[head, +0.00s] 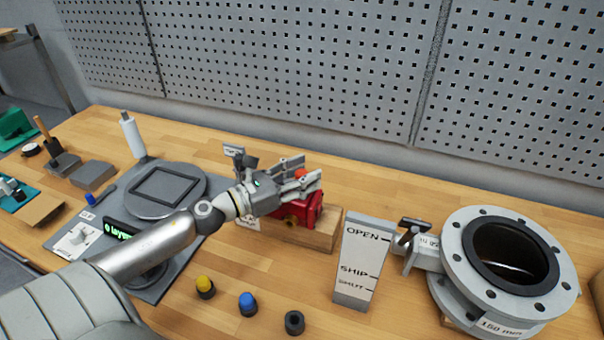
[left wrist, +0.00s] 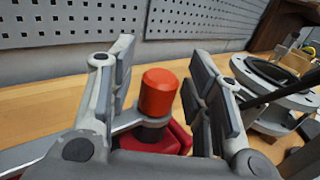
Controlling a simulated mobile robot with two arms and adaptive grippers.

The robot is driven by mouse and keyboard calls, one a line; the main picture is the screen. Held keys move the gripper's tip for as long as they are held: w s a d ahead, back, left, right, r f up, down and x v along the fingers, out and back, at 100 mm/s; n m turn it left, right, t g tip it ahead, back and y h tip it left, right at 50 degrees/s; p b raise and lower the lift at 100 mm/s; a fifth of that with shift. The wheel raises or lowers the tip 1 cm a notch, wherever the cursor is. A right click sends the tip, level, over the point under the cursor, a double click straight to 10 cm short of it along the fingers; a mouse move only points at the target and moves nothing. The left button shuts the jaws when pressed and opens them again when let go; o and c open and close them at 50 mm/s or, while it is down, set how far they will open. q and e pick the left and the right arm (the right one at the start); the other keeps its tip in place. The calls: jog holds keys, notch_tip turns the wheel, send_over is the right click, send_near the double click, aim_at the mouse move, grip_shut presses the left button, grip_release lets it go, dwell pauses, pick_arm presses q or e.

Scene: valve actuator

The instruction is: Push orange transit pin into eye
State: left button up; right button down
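The orange pin (left wrist: 158,92) stands upright in the left wrist view, an orange-red cylindrical head above a dark collar. A grey metal arm (left wrist: 125,122) meets it at the collar; whether the pin's shank is inside an eye is hidden. Below is a red body (left wrist: 180,138), also in the head view as a red block (head: 306,214) on a wooden block (head: 322,233). My left gripper (head: 304,172) is over the red block, its fingers spread on both sides of the pin head with gaps. The pin top (head: 300,173) shows between them. My right gripper is not in view.
A scale plate (head: 362,262) marked OPEN, SHIP and SHUT stands right of the red block. Beyond it is a grey flanged valve (head: 452,262). Yellow (head: 205,285), blue (head: 248,302) and dark (head: 294,322) small parts lie in front. A perforated wall (head: 290,60) stands behind.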

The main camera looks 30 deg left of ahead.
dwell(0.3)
pick_arm(q)
jog(key=shift+s+a+f, duration=0.1)
jog(key=shift+s+a, duration=0.05)
jog(key=shift+s, duration=0.35)
jog(key=v, duration=1.1)
